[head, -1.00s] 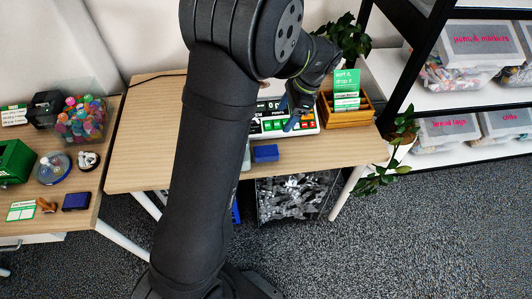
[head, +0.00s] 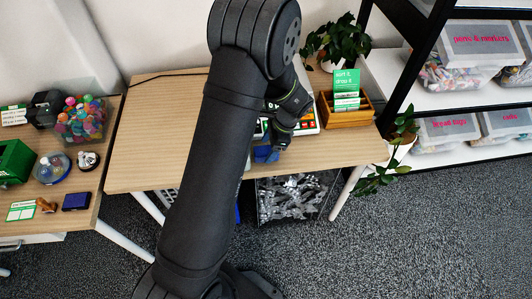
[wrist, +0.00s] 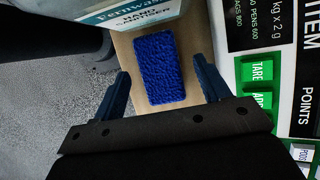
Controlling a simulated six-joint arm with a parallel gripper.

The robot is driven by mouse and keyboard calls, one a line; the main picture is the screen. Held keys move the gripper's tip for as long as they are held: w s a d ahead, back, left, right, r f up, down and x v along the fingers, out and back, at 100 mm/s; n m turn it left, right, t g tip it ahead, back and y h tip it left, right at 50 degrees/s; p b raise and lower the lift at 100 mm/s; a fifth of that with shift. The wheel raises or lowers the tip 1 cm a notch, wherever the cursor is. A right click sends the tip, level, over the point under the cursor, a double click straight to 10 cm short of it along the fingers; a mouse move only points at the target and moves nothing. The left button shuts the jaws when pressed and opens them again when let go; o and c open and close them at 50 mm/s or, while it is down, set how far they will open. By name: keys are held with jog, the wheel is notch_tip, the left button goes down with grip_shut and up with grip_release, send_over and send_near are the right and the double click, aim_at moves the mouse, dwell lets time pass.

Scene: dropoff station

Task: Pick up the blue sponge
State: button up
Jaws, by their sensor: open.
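The blue sponge (wrist: 161,69) lies flat on the wooden table (wrist: 122,45) in the wrist view. In the head view the sponge (head: 264,155) shows near the table's front edge, partly hidden by my arm and gripper. My gripper (wrist: 167,87) is open and empty. Its two blue fingers are on either side of the sponge in the wrist view, with gaps between. In the head view my gripper (head: 277,146) is over the sponge, its fingers mostly hidden. I cannot tell its exact height above the table.
A scale with green keys (wrist: 262,72) is close on the right in the wrist view. A hand sanitiser bottle (wrist: 140,10) stands just beyond the sponge. A wooden box with a green sign (head: 345,112) is at the table's right. The table's left part is clear.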

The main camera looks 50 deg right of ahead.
aim_at(269, 150)
jog(key=shift+x, duration=1.2)
jog(key=c, duration=1)
jog(key=shift+s+d+r, duration=0.1)
jog(key=shift+r, duration=0.05)
jog(key=shift+c, duration=0.2)
jog(key=shift+s+d+r, duration=0.25)
jog(key=shift+d+r, duration=0.05)
jog(key=shift+r, duration=0.1)
notch_tip(269, 150, up, 6)
jog(key=s+d, duration=1.3)
jog(key=shift+s+d, duration=0.2)
jog(key=shift+s, duration=0.1)
